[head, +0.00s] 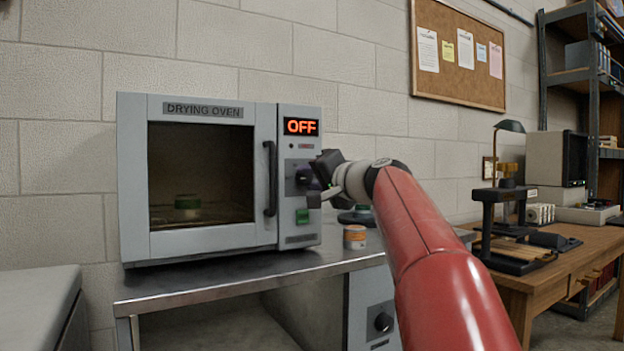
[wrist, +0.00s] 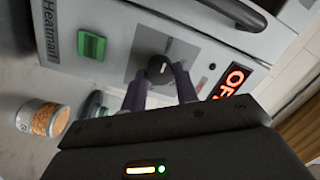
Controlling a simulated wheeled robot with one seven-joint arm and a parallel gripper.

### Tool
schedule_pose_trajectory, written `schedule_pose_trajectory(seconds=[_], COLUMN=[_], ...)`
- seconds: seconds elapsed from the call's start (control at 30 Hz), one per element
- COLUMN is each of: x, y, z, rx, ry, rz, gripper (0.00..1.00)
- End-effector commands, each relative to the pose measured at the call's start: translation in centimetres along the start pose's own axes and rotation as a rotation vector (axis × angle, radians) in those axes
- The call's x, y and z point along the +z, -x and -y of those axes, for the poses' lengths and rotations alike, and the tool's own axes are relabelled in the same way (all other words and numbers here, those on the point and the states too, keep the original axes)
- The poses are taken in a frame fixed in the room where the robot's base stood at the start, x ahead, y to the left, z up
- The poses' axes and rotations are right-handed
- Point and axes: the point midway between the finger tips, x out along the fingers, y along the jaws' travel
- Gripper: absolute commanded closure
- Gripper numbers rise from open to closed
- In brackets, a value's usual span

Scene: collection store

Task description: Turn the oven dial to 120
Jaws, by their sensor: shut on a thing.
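The drying oven (head: 132,190) stands on a metal bench, and its display (head: 301,127) reads OFF in orange. The black dial (wrist: 160,68) is on the oven's front panel, with a light pointer mark on it. My gripper (wrist: 166,82) is shut on the dial, one finger on either side of it. In the head view my gripper (head: 318,182) is at the panel below the display and partly covers the dial. A green switch (wrist: 92,45) sits on the panel; it also shows in the head view (head: 302,216).
The oven door is shut, with a black handle (head: 270,178) left of the panel. An orange-labelled jar (head: 355,237) stands on the metal bench (head: 230,278), right of the oven. A wooden desk (head: 545,255) with equipment is at the right.

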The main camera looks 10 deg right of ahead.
Motion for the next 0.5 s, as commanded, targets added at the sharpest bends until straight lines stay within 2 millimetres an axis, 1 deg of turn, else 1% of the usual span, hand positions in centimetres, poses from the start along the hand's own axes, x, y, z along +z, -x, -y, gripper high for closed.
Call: schedule_pose_trajectory(seconds=[0.27,0.5], x=[-0.02,-0.01], y=[0.02,0.02], z=[-0.07,-0.17], rx=[-0.006,-0.018], ry=[-0.086,-0.267], rz=[-0.004,-0.014], gripper=[0.93,0.93])
